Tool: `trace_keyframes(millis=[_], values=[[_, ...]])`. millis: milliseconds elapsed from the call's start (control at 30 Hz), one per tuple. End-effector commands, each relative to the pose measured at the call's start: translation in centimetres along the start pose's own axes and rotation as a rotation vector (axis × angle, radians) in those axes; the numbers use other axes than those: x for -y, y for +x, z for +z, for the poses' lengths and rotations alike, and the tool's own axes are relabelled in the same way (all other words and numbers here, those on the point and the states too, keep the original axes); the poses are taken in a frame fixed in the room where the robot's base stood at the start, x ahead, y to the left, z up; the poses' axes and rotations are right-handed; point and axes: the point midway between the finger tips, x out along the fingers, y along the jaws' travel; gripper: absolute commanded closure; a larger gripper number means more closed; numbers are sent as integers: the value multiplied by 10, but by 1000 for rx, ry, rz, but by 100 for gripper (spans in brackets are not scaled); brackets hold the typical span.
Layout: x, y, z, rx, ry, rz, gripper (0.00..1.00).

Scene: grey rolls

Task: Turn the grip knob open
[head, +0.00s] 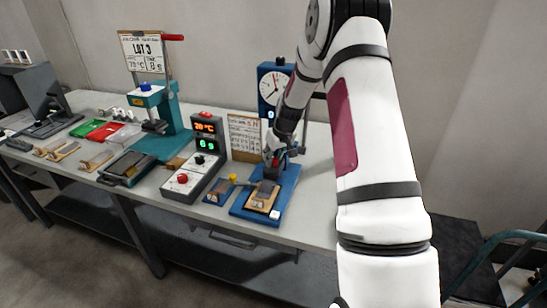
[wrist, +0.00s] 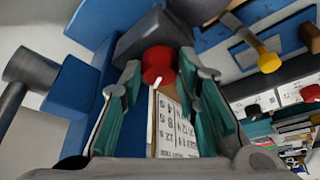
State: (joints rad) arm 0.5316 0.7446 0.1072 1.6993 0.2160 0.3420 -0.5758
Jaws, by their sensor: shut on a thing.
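The grip knob (wrist: 157,61) is a red round knob with a white mark, on a dark grey block (wrist: 150,35) of a blue test stand. My gripper (wrist: 163,78) is shut on the knob, with one finger at each side of it in the wrist view. In the head view my gripper (head: 281,154) is at the stand's column, above its blue base (head: 288,185). My arm and gripper hide most of the knob and column there.
A round dial (head: 274,85) tops the stand. A printed card (head: 245,135) and a control box (head: 196,170) with lit displays stand left of it. A yellow knob (wrist: 269,62) shows nearby. A teal press (head: 165,115) stands farther left on the bench.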

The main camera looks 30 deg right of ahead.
Motion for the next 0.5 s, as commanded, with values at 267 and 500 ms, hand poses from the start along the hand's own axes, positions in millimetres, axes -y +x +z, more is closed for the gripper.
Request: trace_keyframes(millis=[267, 500], values=[[-3, 0, 0, -1, -162, -68, 98], [-3, 0, 0, 0, -243, -101, 98]])
